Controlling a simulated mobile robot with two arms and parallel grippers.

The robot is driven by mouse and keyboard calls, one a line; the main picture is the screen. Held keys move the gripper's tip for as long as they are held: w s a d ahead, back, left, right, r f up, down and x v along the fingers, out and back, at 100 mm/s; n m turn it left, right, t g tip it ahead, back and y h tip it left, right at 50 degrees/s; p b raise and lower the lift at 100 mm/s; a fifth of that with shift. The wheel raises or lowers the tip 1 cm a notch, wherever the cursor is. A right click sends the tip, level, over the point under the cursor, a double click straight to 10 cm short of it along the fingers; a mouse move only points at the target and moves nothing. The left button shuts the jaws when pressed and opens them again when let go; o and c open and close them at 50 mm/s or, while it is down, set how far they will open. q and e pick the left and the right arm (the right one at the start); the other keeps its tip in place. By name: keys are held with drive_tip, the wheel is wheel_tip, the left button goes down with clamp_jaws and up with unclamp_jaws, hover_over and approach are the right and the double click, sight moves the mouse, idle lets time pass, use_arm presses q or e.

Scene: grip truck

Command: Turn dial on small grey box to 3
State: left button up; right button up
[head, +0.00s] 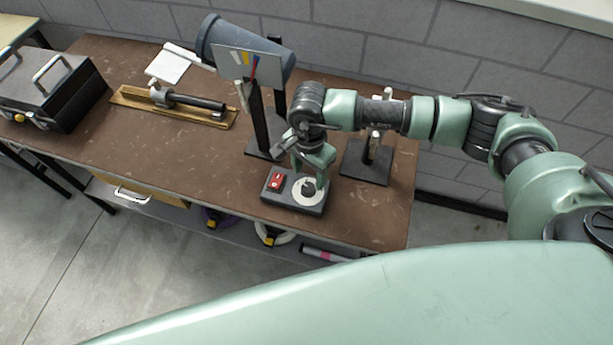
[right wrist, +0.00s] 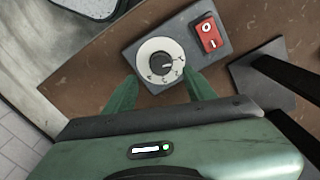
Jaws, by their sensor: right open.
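The small grey box (head: 288,203) lies near the table's front edge in the head view. It carries a white-ringed dial with a black knob (head: 308,187) and a red switch (head: 275,181). In the right wrist view the box (right wrist: 188,62) shows its dial knob (right wrist: 160,63) and numbered ring, with the red switch at the upper right. The numbers are too small to read surely. My right gripper (right wrist: 160,83) is open and empty, its fingers either side of the dial's lower edge in the picture. Whether they touch it cannot be told. My left gripper is out of view.
A black stand holding a grey cylinder (head: 222,42) rises behind the box. A second dark stand base (head: 362,167) is close on the right. A wooden board (head: 135,99) with a metal tool and a black toolbox (head: 62,100) lie farther left. The table's front left is clear.

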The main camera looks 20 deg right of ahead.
sight(308, 187)
wheel_tip(308, 187, down, 4)
drive_tip(key=shift+a+f+p, duration=0.1)
drive_tip(key=shift+p, duration=0.5)
drive_tip(key=shift+f, duration=0.9)
drive_tip(key=shift+c, duration=1.2)
drive_tip(key=shift+w, duration=0.1)
clamp_jaws()
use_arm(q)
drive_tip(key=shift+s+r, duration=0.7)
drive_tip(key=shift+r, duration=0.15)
